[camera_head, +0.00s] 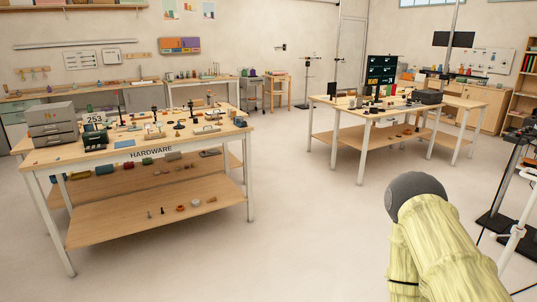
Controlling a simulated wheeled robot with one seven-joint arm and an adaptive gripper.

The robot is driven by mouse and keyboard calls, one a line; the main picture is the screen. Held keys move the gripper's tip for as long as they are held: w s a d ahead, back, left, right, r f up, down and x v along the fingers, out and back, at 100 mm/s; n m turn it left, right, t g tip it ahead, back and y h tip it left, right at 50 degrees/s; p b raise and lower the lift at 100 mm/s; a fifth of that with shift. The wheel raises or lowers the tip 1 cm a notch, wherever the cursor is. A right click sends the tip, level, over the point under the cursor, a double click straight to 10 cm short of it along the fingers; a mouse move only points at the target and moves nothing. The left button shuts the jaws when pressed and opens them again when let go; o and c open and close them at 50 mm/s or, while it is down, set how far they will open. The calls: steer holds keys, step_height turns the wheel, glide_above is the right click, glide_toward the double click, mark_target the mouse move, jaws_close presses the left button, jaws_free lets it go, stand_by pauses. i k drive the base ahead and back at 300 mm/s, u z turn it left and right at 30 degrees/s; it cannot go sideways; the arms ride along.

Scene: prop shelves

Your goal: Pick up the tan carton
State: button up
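I cannot single out a tan carton in this view; the items on the tables are small and far off. A part of my own arm in a yellowish sleeve with a dark grey rounded cap fills the lower right. My gripper is not in view, so what it holds cannot be seen.
A wooden table (215,141) marked HARDWARE stands at left, with grey drawers (52,127) and small items on top and on its lower shelf. Another cluttered table (352,111) stands right of centre. Stands (506,187) are at the right edge. The floor (290,215) between is clear.

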mark_target(199, 103)
steer(key=i, duration=9.95)
steer(key=u, duration=1.55)
steer(key=i, duration=1.85)
